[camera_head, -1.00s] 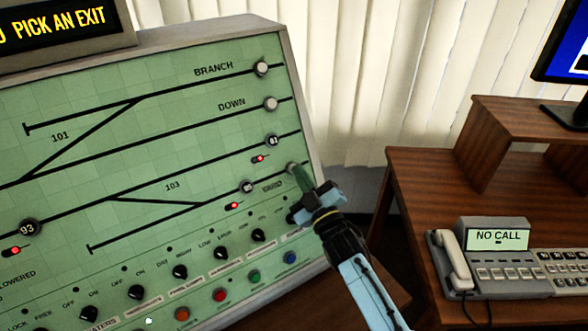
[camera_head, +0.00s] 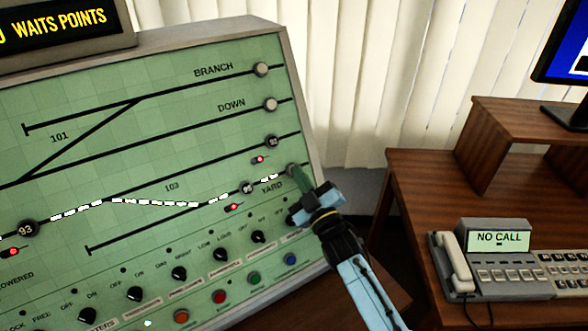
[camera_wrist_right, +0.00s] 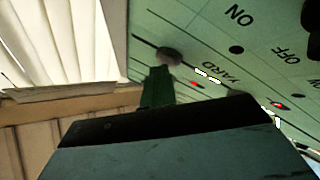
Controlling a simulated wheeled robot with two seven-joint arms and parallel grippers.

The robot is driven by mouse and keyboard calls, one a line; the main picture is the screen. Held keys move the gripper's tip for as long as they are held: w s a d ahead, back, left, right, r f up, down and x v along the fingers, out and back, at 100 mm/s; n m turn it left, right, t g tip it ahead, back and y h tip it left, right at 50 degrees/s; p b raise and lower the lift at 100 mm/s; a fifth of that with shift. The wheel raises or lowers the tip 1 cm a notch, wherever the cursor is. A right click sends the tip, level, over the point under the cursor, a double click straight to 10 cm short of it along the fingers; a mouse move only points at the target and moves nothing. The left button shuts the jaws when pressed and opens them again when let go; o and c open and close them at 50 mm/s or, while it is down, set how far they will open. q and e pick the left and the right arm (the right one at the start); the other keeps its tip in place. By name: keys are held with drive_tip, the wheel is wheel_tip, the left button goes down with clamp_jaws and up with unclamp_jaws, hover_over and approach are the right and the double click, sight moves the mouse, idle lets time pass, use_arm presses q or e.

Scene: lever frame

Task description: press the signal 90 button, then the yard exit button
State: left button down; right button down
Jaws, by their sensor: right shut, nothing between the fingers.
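The green signal panel (camera_head: 150,130) fills the left of the head view. The yard exit button (camera_head: 292,169) is a grey knob at the right end of the YARD line. A dark button (camera_head: 247,188), its number too small to read surely, sits left of it; I take it as signal 90. My right gripper (camera_head: 302,180) is shut and empty, its green tip at the yard exit button. In the right wrist view the tip (camera_wrist_right: 157,88) appears against or just short of the grey button (camera_wrist_right: 168,56); contact is unclear. My left gripper is not in view.
Switches and coloured buttons line the lower panel. A display (camera_head: 65,22) reads "WAITS POINTS". A desk with a phone (camera_head: 455,265) stands at right.

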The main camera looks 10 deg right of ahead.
drive_tip(key=shift+s+d+r+p, duration=0.25)
drive_tip(key=shift+s+r+p, duration=0.1)
drive_tip(key=shift+s+p, duration=0.3)
drive_tip(key=s+p, duration=0.1)
drive_tip(key=s+d+r+p, duration=0.1)
drive_tip(key=p, duration=0.1)
drive_tip(key=s+r+p, duration=0.1)
drive_tip(key=s, duration=0.1)
drive_tip(key=shift+s+d+r, duration=0.1)
drive_tip(key=shift+d+r, duration=0.05)
drive_tip(key=shift+d, duration=0.05)
idle(0.5)
